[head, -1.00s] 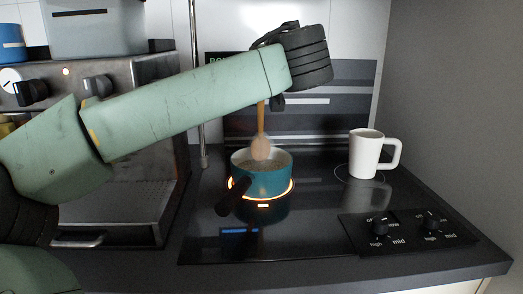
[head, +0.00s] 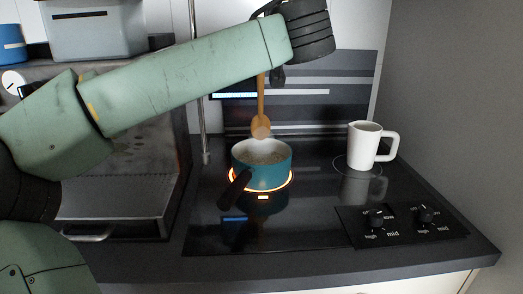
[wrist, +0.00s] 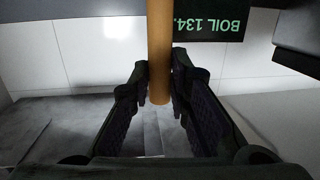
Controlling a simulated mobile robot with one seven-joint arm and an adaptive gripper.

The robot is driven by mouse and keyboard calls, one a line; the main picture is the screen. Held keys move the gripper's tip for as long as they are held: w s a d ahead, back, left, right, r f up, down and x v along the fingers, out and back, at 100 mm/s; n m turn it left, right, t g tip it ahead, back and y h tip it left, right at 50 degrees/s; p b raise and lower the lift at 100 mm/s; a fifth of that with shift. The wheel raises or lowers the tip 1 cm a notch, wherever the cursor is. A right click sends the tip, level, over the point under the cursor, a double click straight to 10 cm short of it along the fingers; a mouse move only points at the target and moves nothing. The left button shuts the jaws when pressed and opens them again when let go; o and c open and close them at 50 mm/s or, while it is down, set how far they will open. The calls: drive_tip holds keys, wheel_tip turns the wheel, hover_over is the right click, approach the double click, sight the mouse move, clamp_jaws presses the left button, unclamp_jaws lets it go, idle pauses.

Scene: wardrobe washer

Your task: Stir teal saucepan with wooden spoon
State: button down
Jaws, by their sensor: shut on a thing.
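The teal saucepan (head: 266,176) sits on a glowing burner of the black cooktop, with its dark handle toward the front left. It holds greyish contents, and steam rises over it. The wooden spoon (head: 261,100) hangs upright with its bowl end down, at or just above the pan's far rim; whether the tip is inside is unclear. My gripper (wrist: 160,88) is shut on the spoon's handle (wrist: 159,45) in the wrist view. In the head view the gripper (head: 277,76) is mostly hidden behind my arm, above the pan.
A white mug (head: 365,146) stands on the cooktop right of the pan. Control knobs (head: 400,218) are at the front right. An espresso machine (head: 130,150) stands at left, with a metal pole (head: 195,100) beside it. A display reading "BOIL" (wrist: 208,22) shows in the wrist view.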

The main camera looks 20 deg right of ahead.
wheel_tip(320, 180, up, 5)
drive_tip(key=p, duration=0.4)
drive_tip(key=shift+f, duration=0.15)
idle(0.6)
wheel_tip(320, 180, down, 11)
drive_tip(key=b, duration=0.9)
drive_tip(key=shift+r, duration=0.2)
